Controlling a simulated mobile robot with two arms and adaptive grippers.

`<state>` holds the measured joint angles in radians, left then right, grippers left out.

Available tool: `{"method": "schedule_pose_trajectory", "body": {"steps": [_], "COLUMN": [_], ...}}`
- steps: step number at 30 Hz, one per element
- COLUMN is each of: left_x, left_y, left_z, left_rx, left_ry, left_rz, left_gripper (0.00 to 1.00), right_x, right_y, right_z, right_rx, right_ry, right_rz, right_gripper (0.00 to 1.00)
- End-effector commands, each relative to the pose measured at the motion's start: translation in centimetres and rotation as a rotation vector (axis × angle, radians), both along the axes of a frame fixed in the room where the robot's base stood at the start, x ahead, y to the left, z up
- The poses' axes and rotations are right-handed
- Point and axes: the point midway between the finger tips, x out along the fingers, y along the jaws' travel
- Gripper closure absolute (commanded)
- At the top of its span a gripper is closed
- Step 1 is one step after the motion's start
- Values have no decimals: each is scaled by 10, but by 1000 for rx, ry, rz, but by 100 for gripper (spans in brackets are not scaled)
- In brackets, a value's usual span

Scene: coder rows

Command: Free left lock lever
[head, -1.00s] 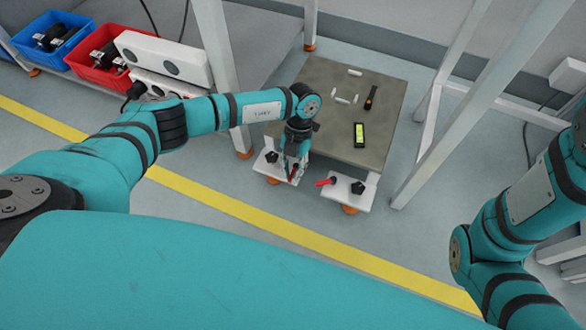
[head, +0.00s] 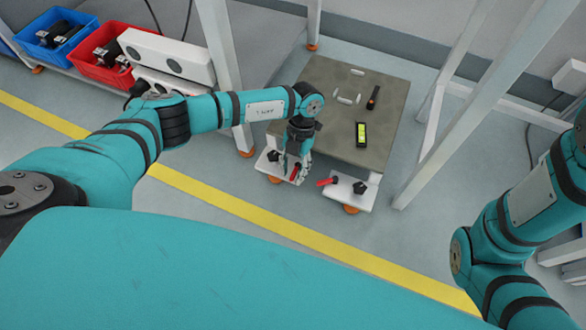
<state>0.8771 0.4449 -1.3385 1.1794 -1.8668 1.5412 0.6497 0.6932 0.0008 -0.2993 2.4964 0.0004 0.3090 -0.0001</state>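The left lock lever (head: 294,172) is a small red lever on a white bracket (head: 268,165) at the front left of a low grey-brown platform (head: 338,145). My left gripper (head: 294,173) points down at this lever, its fingers around or just beside it. Whether the fingers touch or grip the lever is too small to tell. A black star knob (head: 273,156) sits on the same bracket, just left of the fingers. A second red lever (head: 327,182) lies on the right white bracket (head: 350,192), beside another black knob (head: 358,187). My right gripper is out of view.
A yellow-green level (head: 361,134) and a dark orange-marked tool (head: 373,97) lie on the platform. White frame posts (head: 222,70) rise around it. Red (head: 103,60) and blue (head: 55,42) bins stand at the back left. The floor in front, with a yellow line, is clear.

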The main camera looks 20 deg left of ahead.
Motion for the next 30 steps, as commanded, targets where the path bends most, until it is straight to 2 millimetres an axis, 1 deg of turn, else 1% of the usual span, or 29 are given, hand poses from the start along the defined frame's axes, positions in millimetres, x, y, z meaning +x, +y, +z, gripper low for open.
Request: {"method": "schedule_pose_trajectory", "body": {"steps": [5,12,15,18,21,24,30], "left_x": [10,29,35,40,43,44,44], "left_y": [0,1,1,1,1,1,1], "left_z": [21,69,87,99,107,110,110], "left_rx": [-1,0,1,0,0,0,0], "left_ry": [-5,-5,-4,-2,-2,-1,0], "left_rz": [0,1,0,1,1,1,1], "left_gripper": [65,65,65,65,65,65,65], "right_x": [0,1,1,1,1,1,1], "right_y": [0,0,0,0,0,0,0], "right_z": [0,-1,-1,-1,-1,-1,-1], "right_rx": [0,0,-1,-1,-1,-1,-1], "right_ry": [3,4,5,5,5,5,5], "right_rz": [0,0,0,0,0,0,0], "right_gripper": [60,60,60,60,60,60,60]}}
